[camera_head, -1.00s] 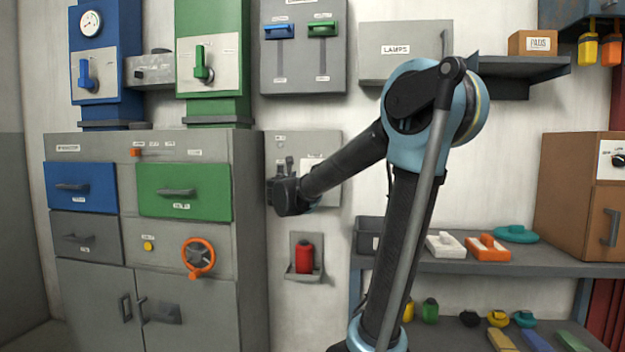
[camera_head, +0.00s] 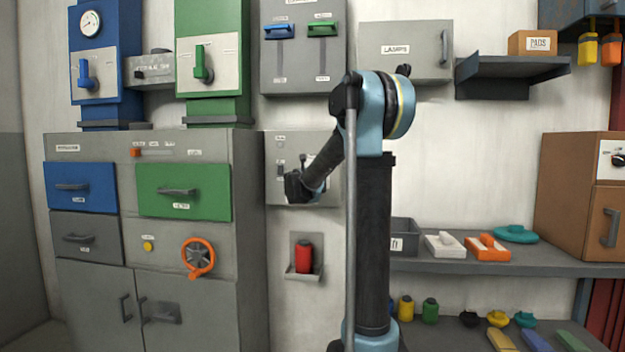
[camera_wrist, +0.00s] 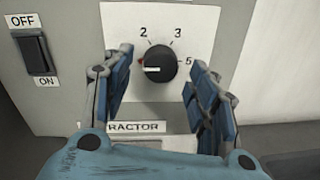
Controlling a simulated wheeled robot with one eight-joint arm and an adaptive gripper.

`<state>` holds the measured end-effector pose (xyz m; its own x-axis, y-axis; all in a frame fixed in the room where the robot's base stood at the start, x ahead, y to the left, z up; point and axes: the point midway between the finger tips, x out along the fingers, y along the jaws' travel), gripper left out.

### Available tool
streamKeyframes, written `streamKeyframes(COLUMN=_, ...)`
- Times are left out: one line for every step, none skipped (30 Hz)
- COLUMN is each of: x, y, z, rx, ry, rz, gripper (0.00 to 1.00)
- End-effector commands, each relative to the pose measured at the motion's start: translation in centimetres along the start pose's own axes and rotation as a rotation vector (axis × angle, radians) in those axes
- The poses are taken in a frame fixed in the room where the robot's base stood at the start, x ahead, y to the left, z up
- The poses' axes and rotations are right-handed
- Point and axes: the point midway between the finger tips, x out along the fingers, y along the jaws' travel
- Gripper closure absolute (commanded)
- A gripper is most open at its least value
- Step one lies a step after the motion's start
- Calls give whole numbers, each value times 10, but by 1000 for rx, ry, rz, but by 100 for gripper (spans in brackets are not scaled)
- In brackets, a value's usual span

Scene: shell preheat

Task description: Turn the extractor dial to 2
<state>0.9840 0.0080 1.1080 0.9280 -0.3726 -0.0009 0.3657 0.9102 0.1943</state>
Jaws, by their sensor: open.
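The extractor dial (camera_wrist: 161,63) is a round black knob on a white plate in the wrist view. A white mark on its face lies toward the left, near a small red spot; 2, 3 and 5 are printed around it. The EXTRACTOR label (camera_wrist: 136,127) below is partly hidden by a finger. My gripper (camera_wrist: 162,74) is open, with blue finger pads left and right of the dial and no clear contact. In the head view the extractor panel (camera_head: 275,187) is on the wall, partly covered by my arm, which hides the dial.
An OFF/ON rocker switch (camera_wrist: 36,54) sits left of the dial. In the head view, a red cylinder (camera_head: 303,258) stands in a wall holder below the panel. A grey cabinet (camera_head: 253,220) is close on the left, and a shelf (camera_head: 560,265) is at right.

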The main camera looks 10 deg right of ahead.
Motion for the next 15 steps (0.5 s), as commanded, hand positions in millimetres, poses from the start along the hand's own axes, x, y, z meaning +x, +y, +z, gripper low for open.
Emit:
streamKeyframes(x=6, y=0, z=0, rx=0, ry=0, rz=-1, gripper=47)
streamKeyframes(x=8, y=-1, z=0, rx=0, ry=0, rz=-1, gripper=47)
streamKeyframes(x=11, y=-1, z=0, rx=0, ry=0, rz=-1, gripper=47)
streamKeyframes(x=13, y=-1, z=0, rx=0, ry=0, rz=0, gripper=47)
streamKeyframes(x=14, y=0, z=0, rx=0, ry=0, rz=0, gripper=47)
streamKeyframes(x=16, y=0, z=0, rx=0, ry=0, rz=0, gripper=47)
streamKeyframes(x=16, y=0, z=0, rx=0, ry=0, rz=0, gripper=47)
streamKeyframes(x=17, y=0, z=0, rx=0, ry=0, rz=0, gripper=47)
streamKeyframes(x=17, y=0, z=0, rx=0, ry=0, rz=0, gripper=47)
streamKeyframes(x=18, y=0, z=0, rx=0, ry=0, rz=0, gripper=47)
streamKeyframes(x=18, y=0, z=0, rx=0, ry=0, rz=0, gripper=47)
streamKeyframes(x=18, y=0, z=0, rx=0, ry=0, rz=0, gripper=47)
streamKeyframes(x=17, y=0, z=0, rx=0, ry=0, rz=0, gripper=47)
streamKeyframes(x=17, y=0, z=0, rx=0, ry=0, rz=0, gripper=47)
streamKeyframes(x=17, y=0, z=0, rx=0, ry=0, rz=0, gripper=47)
